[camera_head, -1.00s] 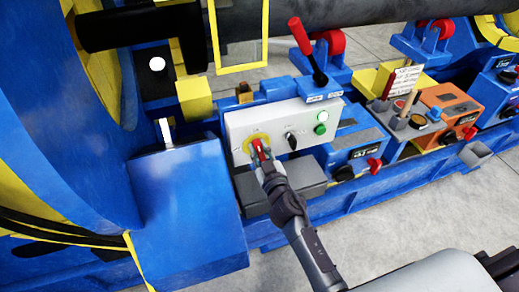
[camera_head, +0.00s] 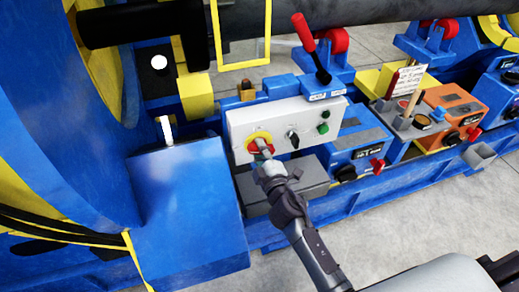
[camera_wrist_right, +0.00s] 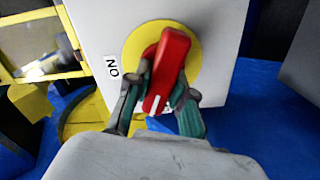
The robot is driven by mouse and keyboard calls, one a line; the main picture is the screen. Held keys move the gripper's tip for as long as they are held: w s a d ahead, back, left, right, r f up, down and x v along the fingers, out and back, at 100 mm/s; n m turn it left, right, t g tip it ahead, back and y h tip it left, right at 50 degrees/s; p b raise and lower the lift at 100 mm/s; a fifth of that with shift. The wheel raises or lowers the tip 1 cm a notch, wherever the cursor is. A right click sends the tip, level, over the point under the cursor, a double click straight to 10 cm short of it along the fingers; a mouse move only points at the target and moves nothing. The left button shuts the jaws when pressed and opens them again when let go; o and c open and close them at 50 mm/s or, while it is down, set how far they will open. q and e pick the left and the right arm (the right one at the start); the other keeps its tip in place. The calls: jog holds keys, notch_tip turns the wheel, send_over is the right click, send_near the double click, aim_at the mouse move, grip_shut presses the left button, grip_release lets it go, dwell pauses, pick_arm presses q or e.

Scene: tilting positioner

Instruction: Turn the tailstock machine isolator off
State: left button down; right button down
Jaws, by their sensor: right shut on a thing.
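The isolator is a red rotary handle (camera_wrist_right: 172,58) on a yellow disc (camera_wrist_right: 133,48), on the light grey control box (camera_head: 300,113). In the head view the red handle (camera_head: 253,148) is partly hidden by my right gripper (camera_head: 262,150). In the right wrist view the right gripper (camera_wrist_right: 162,84) has one finger on each side of the handle and is shut on it. The handle's white mark points toward the gripper's palm, and an ON label (camera_wrist_right: 112,67) is left of the disc. My left gripper is not in view.
The box also carries a black selector (camera_head: 292,137) and two green round parts (camera_head: 324,128), both dark. A red-handled lever (camera_head: 305,34) rises behind it. A grey box (camera_head: 308,180) sits just below. A blue housing (camera_head: 190,200) stands to the left.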

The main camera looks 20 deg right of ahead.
jog(key=shift+f+n, duration=0.15)
jog(key=shift+n, duration=0.95)
jog(key=shift+f+n, duration=0.1)
jog(key=shift+n, duration=1)
jog(key=c, duration=1)
grip_release()
jog(key=shift+s, duration=0.1)
jog(key=s, duration=1.2)
jog(key=shift+d, duration=0.15)
